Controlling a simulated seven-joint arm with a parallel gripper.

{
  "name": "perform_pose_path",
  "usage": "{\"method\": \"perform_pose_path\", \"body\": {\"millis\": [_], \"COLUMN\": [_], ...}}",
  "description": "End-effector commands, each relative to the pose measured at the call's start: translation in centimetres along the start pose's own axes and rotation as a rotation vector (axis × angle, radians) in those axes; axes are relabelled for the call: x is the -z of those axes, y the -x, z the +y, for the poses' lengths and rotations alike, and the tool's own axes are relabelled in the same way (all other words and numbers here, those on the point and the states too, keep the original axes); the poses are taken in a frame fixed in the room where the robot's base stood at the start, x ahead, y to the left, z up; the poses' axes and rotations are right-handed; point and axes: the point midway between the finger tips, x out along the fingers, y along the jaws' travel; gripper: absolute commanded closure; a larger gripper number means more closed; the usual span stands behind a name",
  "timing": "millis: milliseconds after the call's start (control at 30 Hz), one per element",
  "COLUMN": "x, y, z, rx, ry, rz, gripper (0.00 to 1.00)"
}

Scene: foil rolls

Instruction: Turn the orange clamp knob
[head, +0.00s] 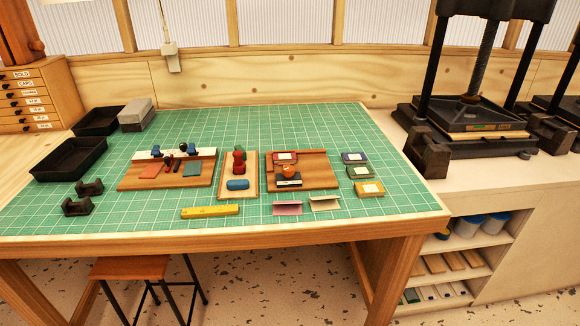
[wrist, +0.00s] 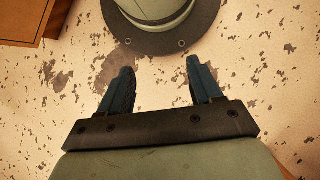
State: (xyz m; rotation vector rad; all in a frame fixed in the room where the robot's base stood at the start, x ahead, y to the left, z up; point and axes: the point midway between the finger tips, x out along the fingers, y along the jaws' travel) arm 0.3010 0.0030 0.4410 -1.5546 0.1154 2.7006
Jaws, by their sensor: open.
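The orange clamp knob (head: 288,171) is small and rounded. It sits on the right-hand wooden board (head: 315,181) on the green mat, just above a dark and white block (head: 288,181). A red-topped piece (head: 284,157) lies behind it on the same board. My gripper (wrist: 160,85) shows only in the wrist view, with its two dark blue fingers spread apart and nothing between them. It is over the speckled floor, away from the knob, which the wrist view does not show.
The green cutting mat (head: 340,125) covers the table. Left of the knob's board are a narrow board with red pieces (head: 251,170) and a wider board (head: 132,182). Colored pads (head: 369,189) lie to the right. A yellow bar (head: 210,211) lies in front. A black press (head: 470,108) stands right.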

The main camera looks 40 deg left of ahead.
Motion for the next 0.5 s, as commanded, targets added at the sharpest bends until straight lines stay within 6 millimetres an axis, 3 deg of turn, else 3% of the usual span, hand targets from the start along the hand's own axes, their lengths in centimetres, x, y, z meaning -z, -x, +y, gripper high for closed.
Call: {"method": "perform_pose_path", "body": {"millis": [100, 500], "x": [3.4, 11.7], "y": [2.9, 13.9], "z": [-0.7, -3.4], "rx": [-0.007, -0.002], "ry": [-0.053, -0.24], "rz": [0.056, 0.228], "gripper": [0.35, 0.35]}}
